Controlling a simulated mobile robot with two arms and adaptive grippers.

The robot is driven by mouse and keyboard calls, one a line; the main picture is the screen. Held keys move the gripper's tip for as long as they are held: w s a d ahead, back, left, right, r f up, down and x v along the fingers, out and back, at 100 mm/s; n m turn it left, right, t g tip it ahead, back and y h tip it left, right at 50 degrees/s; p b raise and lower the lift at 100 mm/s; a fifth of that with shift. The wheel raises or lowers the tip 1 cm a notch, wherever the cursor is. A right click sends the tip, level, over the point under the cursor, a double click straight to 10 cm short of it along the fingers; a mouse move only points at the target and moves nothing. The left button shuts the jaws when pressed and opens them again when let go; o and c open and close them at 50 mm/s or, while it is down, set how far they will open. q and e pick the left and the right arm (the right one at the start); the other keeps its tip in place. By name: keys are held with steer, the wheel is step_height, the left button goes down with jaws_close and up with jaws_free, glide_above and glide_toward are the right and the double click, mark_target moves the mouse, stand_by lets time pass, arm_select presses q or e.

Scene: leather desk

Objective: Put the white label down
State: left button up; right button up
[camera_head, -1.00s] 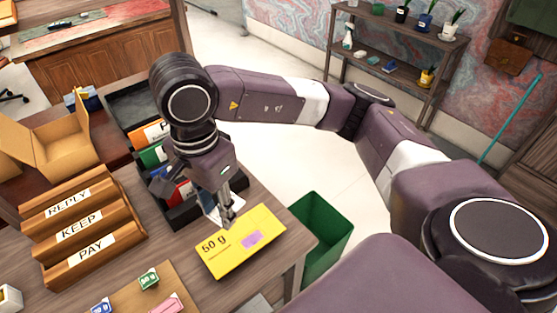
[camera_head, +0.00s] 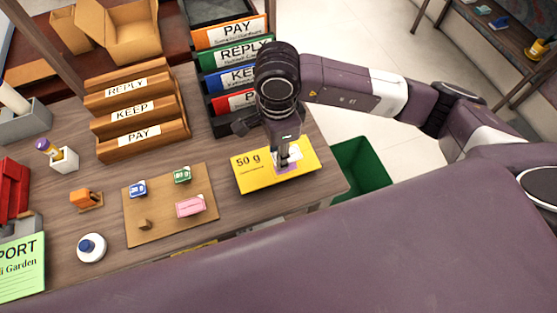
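My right gripper (camera_head: 284,160), on the arm from the right, points down over the yellow "50 g" envelope (camera_head: 259,182) near the desk's right edge. A small white label (camera_head: 295,153) shows at its fingertips, and the fingers look shut on it. The fingers hide part of the label. The label is close above the envelope's purple patch (camera_head: 288,168); I cannot tell whether they touch. My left gripper is not in view.
A wooden rack (camera_head: 139,110) marked REPLY, KEEP and PAY stands left. Coloured PAY, REPLY and KEEP folders (camera_head: 231,32) stand behind the gripper. A board (camera_head: 160,226) holds small stamps. A green bin (camera_head: 361,166) stands beyond the desk's right edge.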

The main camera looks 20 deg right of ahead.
mark_target(279, 173)
steer(key=shift+f, duration=0.75)
step_height(279, 173, down, 4)
steer(key=shift+f+p, duration=0.1)
steer(key=shift+p, duration=0.25)
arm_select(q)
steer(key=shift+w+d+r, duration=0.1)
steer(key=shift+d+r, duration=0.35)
